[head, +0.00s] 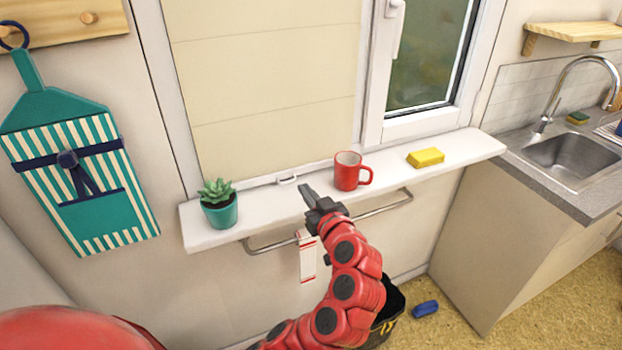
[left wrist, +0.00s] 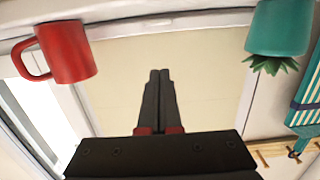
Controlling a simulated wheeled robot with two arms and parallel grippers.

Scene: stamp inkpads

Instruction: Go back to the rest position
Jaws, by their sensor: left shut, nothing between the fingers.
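My left gripper (head: 308,193) is shut with nothing in it. It is held over the white window sill (head: 245,208), between the red mug and the potted succulent, with its fingers pointing up toward the window blind. In the left wrist view its two dark fingers (left wrist: 158,75) lie side by side in front of the blind. The red mug (head: 347,176) stands upright on the sill just right of the gripper; it also shows upside down in the left wrist view (left wrist: 68,52). My right gripper is not in view.
A succulent in a teal pot (head: 220,212) stands at the sill's left end. A yellow block (head: 426,158) lies right of the mug. A rail (head: 385,208) with a red-and-white cloth (head: 307,260) runs below the sill. A blue object (head: 425,309) lies on the floor.

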